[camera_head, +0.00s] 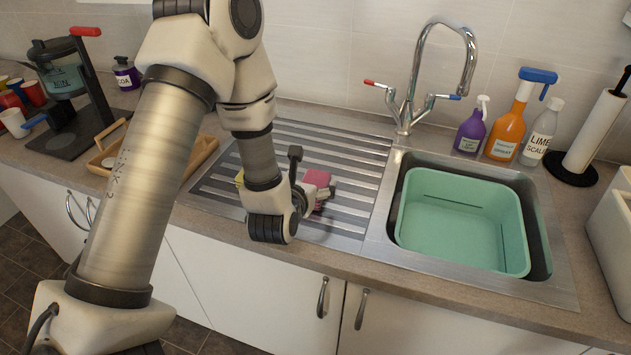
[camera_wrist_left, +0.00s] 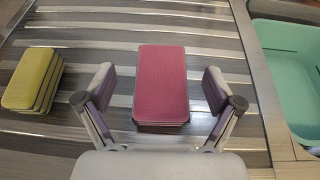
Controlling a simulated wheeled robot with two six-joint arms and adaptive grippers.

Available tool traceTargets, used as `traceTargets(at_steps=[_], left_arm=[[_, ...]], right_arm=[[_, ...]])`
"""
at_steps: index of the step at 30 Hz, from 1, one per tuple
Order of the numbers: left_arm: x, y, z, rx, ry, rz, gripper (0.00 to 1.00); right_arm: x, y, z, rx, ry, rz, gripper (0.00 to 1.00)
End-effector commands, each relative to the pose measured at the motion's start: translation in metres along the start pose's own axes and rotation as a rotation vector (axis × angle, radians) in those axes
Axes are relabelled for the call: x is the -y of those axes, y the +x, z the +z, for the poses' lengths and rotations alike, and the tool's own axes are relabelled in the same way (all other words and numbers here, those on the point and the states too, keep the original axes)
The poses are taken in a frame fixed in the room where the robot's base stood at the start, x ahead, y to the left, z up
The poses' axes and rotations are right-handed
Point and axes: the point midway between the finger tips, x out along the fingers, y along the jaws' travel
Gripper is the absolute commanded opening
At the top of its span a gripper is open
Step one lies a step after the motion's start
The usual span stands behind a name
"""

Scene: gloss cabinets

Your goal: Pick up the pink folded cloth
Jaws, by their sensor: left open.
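The pink folded cloth (camera_wrist_left: 161,85) lies on the ribbed metal draining board (camera_wrist_left: 90,35), stacked in layers. In the head view the pink cloth (camera_head: 317,179) shows only in part behind my left gripper (camera_head: 318,193). In the left wrist view my left gripper (camera_wrist_left: 160,95) is open, with one finger on each side of the cloth and a gap on both sides. Nothing is held. My right gripper is not in either view.
A yellow-green folded cloth stack (camera_wrist_left: 33,79) lies left of the pink one. A green basin (camera_head: 460,258) sits in the sink at the right. A tap (camera_head: 404,120) stands behind. A wooden tray (camera_head: 204,146) and a coffee maker (camera_head: 88,95) are at the left.

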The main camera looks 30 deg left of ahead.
Motion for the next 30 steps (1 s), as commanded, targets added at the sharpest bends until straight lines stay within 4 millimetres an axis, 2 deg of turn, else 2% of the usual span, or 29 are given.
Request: traceTargets(at_steps=[5, 9, 16, 21, 30], left_arm=[[0.002, 0.027, 0.007, 0.0, 0.002, 0.001, 0.92], [0.003, 0.049, 0.004, 0.001, 0.001, 0.0, 0.92], [0.003, 0.053, 0.002, -0.001, 0.001, 0.0, 0.92], [0.003, 0.053, 0.002, 0.0, 0.0, 0.0, 0.32], [0.003, 0.053, 0.002, -0.002, 0.001, 0.0, 0.32]], right_arm=[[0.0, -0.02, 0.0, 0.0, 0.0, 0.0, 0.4], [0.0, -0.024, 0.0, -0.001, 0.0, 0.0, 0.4], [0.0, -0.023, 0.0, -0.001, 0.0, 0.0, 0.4], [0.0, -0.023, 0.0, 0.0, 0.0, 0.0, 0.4], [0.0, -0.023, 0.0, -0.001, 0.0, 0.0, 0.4]])
